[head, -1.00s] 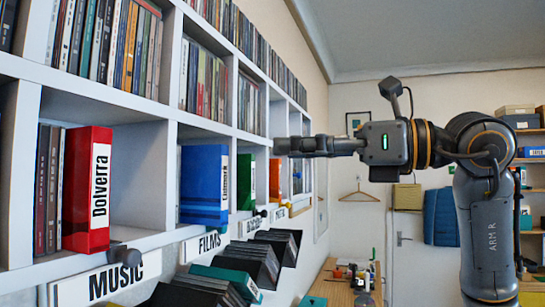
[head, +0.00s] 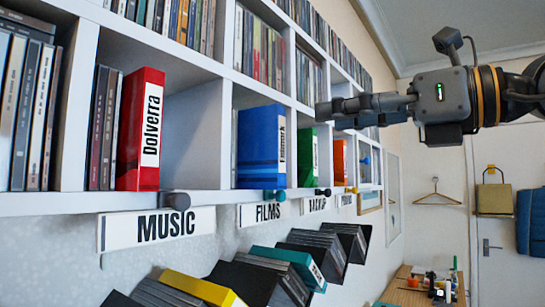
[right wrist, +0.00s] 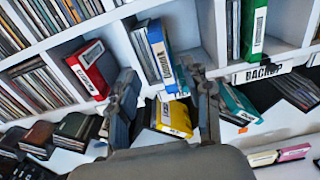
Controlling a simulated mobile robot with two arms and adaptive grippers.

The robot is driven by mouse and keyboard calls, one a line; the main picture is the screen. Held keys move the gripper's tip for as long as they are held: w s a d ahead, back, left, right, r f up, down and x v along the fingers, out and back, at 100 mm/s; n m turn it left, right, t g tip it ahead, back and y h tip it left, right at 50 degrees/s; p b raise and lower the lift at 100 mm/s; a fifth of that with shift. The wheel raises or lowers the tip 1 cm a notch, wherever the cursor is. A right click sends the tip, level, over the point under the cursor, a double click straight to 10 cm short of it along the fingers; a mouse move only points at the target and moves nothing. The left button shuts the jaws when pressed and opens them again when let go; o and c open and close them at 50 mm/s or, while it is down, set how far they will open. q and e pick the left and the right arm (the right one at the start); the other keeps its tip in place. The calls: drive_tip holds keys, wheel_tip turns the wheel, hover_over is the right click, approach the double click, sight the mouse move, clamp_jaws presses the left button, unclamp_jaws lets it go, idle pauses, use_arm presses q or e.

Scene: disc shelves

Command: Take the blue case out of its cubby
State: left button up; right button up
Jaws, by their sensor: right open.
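My right gripper (head: 324,113) is open and empty, out in front of the shelf. In the head view it lies to the right of the blue case and overlaps the shelf beyond the green case (head: 308,156). The blue case's far side is hidden. My left gripper does not show in either view.
A red case (head: 140,128) stands in the MUSIC cubby, and an orange case (head: 340,160) farther along. Knobs and labels jut from the shelf's front edge. Slanted disc racks below hold a yellow case (head: 203,287) and a teal case (head: 290,266). The blue case's cubby has free room at its right.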

sight(282, 115)
drive_tip(key=p+x, duration=0.2)
drive_tip(key=x, duration=0.4)
drive_tip(key=shift+w+a+r, duration=0.15)
drive_tip(key=shift+w+a, duration=0.05)
drive_tip(key=shift+a, duration=0.15)
drive_tip(key=shift+w+a, duration=0.25)
drive_tip(key=shift+a, duration=0.05)
drive_tip(key=shift+w+a, duration=0.15)
drive_tip(key=a+p, duration=0.1)
drive_tip(key=w+a+r+p, duration=0.1)
drive_tip(key=p, duration=0.1)
drive_tip(key=shift+w+a+r, duration=0.1)
drive_tip(key=shift+w, duration=0.15)
drive_tip(key=shift+f+p+x, duration=0.2)
drive_tip(key=shift+p+x, duration=0.3)
drive_tip(key=shift+x, duration=0.55)
drive_tip(key=shift+w+a+f, duration=0.1)
drive_tip(key=shift+a, duration=0.05)
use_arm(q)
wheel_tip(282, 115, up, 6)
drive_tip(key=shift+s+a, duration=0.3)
use_arm(e)
drive_tip(key=c, duration=0.3)
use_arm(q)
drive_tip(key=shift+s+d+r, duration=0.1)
use_arm(e)
clamp_jaws()
